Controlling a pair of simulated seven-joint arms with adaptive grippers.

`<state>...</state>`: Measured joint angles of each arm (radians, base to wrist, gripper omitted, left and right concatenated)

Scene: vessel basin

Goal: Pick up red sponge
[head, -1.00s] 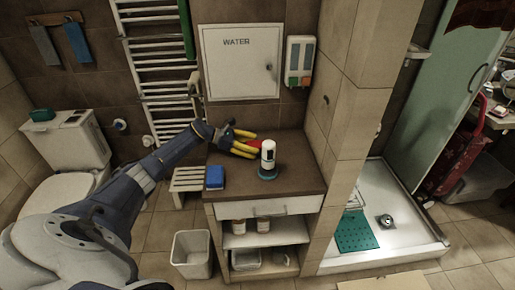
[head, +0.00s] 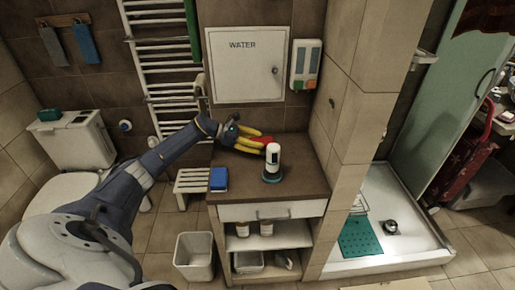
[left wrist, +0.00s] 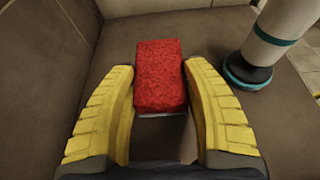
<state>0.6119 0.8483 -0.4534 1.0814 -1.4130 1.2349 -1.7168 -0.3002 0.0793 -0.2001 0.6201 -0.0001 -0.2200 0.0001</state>
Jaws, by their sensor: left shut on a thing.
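The red sponge (head: 265,139) is at the back of the brown counter (head: 242,191), behind a white bottle. My left gripper (head: 261,142) reaches it from the left with its yellow fingers and is shut on it. In the left wrist view the sponge (left wrist: 161,75) sits between the two fingertips (left wrist: 160,72), one along each side, and its far part sticks out beyond them. I cannot tell whether it touches the counter. My right gripper is not in view.
The white bottle (head: 273,158) with a dark, teal-edged base stands close to the right of the fingers. A blue block (head: 218,179) lies at the counter's left edge. A tiled wall (head: 340,150) bounds the counter on the right. The front of the counter is clear.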

